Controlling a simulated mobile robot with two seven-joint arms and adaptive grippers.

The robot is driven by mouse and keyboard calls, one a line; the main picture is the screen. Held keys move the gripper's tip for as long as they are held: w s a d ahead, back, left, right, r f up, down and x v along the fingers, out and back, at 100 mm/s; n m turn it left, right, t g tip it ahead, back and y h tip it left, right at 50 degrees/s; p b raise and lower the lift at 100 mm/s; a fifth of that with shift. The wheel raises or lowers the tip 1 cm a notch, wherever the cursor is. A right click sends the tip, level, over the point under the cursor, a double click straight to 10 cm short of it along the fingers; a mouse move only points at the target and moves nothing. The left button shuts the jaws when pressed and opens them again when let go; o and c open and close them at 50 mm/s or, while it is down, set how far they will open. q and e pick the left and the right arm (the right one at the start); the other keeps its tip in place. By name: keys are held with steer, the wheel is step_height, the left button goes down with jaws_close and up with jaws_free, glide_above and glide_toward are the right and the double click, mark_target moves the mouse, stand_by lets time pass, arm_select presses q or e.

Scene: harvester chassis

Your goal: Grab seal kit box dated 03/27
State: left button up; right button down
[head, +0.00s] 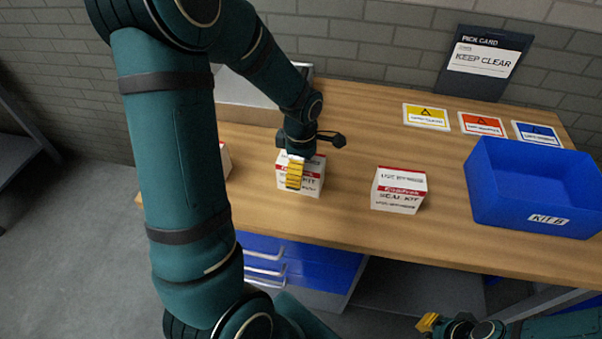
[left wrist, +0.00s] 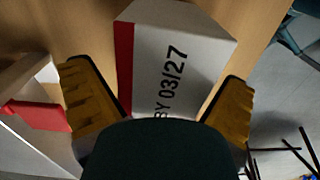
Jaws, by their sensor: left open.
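The seal kit box dated 03/27 (left wrist: 172,62) is white with a red band; its face in the left wrist view reads "BY 03/27". It lies between the two yellow fingers of my left gripper (left wrist: 157,85), which are open, with a gap visible toward the right finger. In the head view my left gripper (head: 294,174) is at the middle box (head: 313,184) on the bench, partly covering its front. A similar box (head: 400,190) stands to the right, and another (head: 225,161) is mostly hidden behind my left arm. My right gripper (head: 428,322) is low at the bottom right, its jaw opening unclear.
A blue bin (head: 535,213) stands at the wooden bench's (head: 340,226) right end. Behind it lie yellow, orange and blue label cards and a pick card reading "KEEP CLEAR" (head: 484,58). A grey container (head: 240,95) stands behind my left arm. Bench surface between the boxes is clear.

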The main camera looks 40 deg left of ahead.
arm_select(q)
steer(key=c, duration=1.3)
steer(key=shift+c, duration=0.2)
